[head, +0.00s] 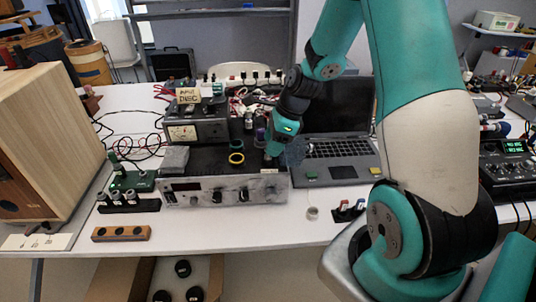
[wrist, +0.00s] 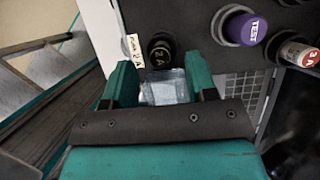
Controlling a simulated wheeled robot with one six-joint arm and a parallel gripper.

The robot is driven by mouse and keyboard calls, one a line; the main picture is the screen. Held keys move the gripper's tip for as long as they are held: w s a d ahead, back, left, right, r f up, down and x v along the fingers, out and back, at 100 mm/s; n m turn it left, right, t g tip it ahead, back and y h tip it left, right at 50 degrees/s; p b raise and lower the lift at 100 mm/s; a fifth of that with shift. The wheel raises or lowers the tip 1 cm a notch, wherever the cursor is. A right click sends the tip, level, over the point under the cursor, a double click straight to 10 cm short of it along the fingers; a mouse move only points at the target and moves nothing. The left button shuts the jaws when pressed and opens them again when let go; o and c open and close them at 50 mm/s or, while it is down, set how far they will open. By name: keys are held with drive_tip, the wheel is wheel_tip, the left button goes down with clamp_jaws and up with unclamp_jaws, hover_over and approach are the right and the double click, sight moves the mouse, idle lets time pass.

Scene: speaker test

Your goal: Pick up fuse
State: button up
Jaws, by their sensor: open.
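In the wrist view, my gripper (wrist: 161,76) is open, its two teal fingers apart. A pale, glassy block (wrist: 166,87) shows between the fingers; I cannot tell whether they touch it. Just beyond the fingertips is a round black cap marked "2 A" (wrist: 160,50), beside a small cream tag (wrist: 134,54). A red-and-white cap marked "3 A" (wrist: 299,54) stands to the right. I cannot tell which of these is the fuse. In the head view, my gripper (head: 274,150) points down over the right part of the black-topped amplifier (head: 205,159) and hides what is beneath.
A purple "TEST" cap (wrist: 244,27) stands right of the fingers. A laptop (head: 335,150) lies right of the amplifier. A wooden block with holes (head: 121,233) lies at the front left, near a large wooden speaker (head: 45,140). The white table (head: 235,228) is partly clear in front.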

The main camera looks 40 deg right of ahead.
drive_tip(key=shift+x, duration=1.1)
clamp_jaws()
